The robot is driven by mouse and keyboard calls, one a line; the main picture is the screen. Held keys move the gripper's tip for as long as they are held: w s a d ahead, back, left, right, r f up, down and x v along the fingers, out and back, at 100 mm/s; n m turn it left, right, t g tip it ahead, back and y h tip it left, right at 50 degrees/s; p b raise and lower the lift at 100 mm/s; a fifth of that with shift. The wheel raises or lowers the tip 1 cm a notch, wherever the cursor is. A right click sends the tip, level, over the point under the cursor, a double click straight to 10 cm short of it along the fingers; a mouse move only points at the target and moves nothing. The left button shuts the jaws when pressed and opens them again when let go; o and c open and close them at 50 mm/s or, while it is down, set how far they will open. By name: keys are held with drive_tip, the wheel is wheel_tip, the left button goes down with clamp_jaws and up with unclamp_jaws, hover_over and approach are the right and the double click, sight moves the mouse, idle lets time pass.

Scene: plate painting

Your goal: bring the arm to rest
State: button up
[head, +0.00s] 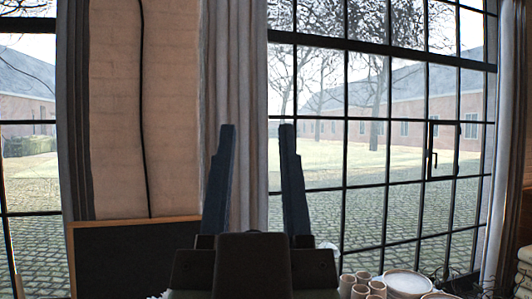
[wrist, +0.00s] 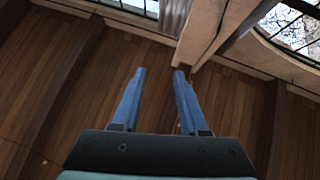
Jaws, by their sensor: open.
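My gripper (head: 256,130) stands upright in the middle of the head view, its two blue fingers pointing up and apart. Nothing is between the fingers, and it touches nothing that I can see. In the wrist view my gripper (wrist: 159,72) is also open and empty, in front of a dark wooden plank surface with beams.
Beyond stand a large gridded window (head: 400,150), a grey curtain (head: 236,90) and a pale brick wall (head: 115,120). A dark framed board (head: 130,262) is at lower left. Several small beige cups (head: 362,291) and a round white dish (head: 408,281) sit at lower right.

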drive_tip(key=shift+s+d+r+t, duration=0.2)
drive_tip(key=shift+s+r, duration=0.35)
drive_tip(key=shift+s+d+r+t, duration=0.15)
drive_tip(key=shift+s+r+t, duration=0.05)
drive_tip(key=shift+s+r, duration=0.35)
wheel_tip(320, 180, up, 2)
drive_tip(key=shift+w+p, duration=0.1)
drive_tip(key=shift+p, duration=0.95)
